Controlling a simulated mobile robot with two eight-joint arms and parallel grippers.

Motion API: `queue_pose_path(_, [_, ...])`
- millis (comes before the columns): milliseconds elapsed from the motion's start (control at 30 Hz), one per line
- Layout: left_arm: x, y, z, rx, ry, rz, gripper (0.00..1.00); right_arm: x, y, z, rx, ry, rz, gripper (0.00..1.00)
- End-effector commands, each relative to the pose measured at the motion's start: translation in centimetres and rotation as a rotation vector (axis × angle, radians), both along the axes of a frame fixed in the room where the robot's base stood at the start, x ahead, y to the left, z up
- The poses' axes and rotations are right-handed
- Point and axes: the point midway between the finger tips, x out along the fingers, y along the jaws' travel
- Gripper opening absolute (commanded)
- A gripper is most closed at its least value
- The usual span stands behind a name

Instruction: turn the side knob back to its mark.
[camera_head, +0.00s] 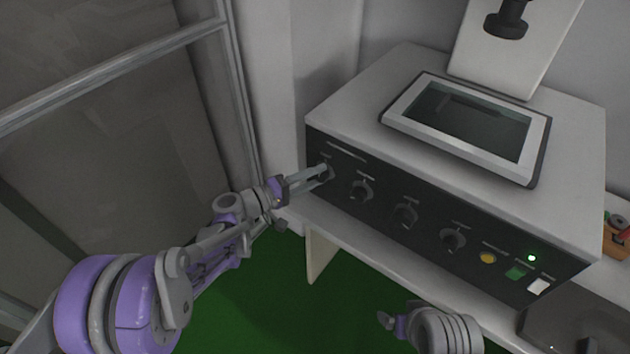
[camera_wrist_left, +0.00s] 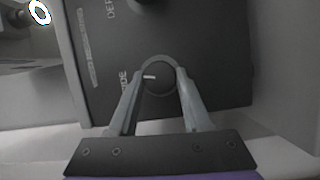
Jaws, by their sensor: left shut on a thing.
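The side knob (camera_head: 327,175) is the leftmost dark round knob on the black front panel (camera_head: 380,215) of a grey box-shaped machine. In the left wrist view the knob (camera_wrist_left: 157,77) has a white pointer line that points left, near partly covered lettering ending in "IDE". My left gripper (camera_head: 319,172) reaches in from the left and is shut on this knob, one finger on each side. The fingers also show in the left wrist view (camera_wrist_left: 160,92). My right gripper (camera_head: 392,322) is low in front of the machine, away from the panel; its jaws are too small to read.
More knobs (camera_head: 404,216) sit to the right along the panel, then a yellow button (camera_head: 487,257), a lit green lamp (camera_head: 532,258), and green and white switches. A framed window (camera_head: 465,125) is on top. A glazed frame (camera_head: 120,75) stands at the left.

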Motion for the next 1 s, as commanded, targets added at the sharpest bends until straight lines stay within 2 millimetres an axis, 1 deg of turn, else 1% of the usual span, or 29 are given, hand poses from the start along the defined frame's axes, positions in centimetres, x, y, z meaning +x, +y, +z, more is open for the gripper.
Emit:
queue_pose_path(33, [0.0, 0.0, -0.3, -0.028, 0.02, 0.001, 0.0, 0.0, 0.0, -0.6, 0.0, 0.002, 0.0, 0.92])
queue_pose_path(100, [0.0, 0.0, -0.3, -0.068, 0.049, 0.001, 0.0, -0.1, 0.0, -1.0, 0.0, 0.003, 0.0, 0.92])
queue_pose_path(400, [0.0, 0.0, -0.3, -0.182, 0.132, 0.0, 0.0, -0.1, 0.0, -2.1, 0.0, 0.007, 0.0, 0.92])
queue_pose_path(600, [0.0, 0.0, -0.2, -0.212, 0.155, 0.0, 0.0, -0.1, 0.0, -2.3, 0.0, 0.007, 0.0, 0.92])
queue_pose_path(1000, [0.0, 0.0, -0.2, -0.218, 0.159, 0.0, 0.0, -0.1, 0.0, -2.3, 0.0, 0.007, 0.0, 0.92])
